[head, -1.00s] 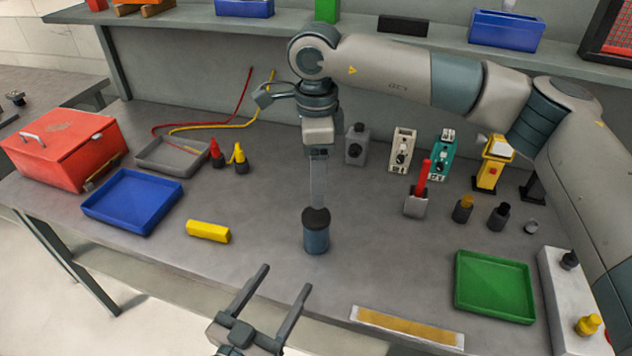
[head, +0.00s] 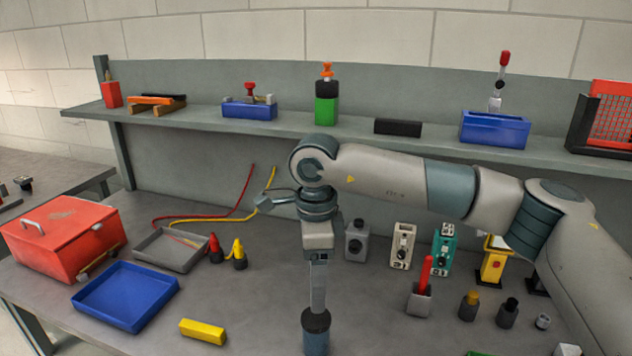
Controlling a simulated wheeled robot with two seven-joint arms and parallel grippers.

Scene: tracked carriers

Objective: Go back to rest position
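My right arm comes in from the right, and its gripper (head: 318,300) points straight down over the bench. Its fingers are seen edge-on, one behind the other, so I cannot tell whether they are open or shut. The fingertips meet the top of a blue-grey cylinder with a black cap (head: 316,320). I cannot tell whether they grip it or only stand in front of it. The cylinder's lower end is cut off by the bottom edge. My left gripper is out of the picture.
On the bench (head: 255,290) are a red toolbox (head: 60,240), a grey tray (head: 160,262), a blue tray (head: 125,318), a yellow block (head: 203,331) and a red-handled tool in a grey holder (head: 420,300). A shelf (head: 350,122) with bins runs behind my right arm.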

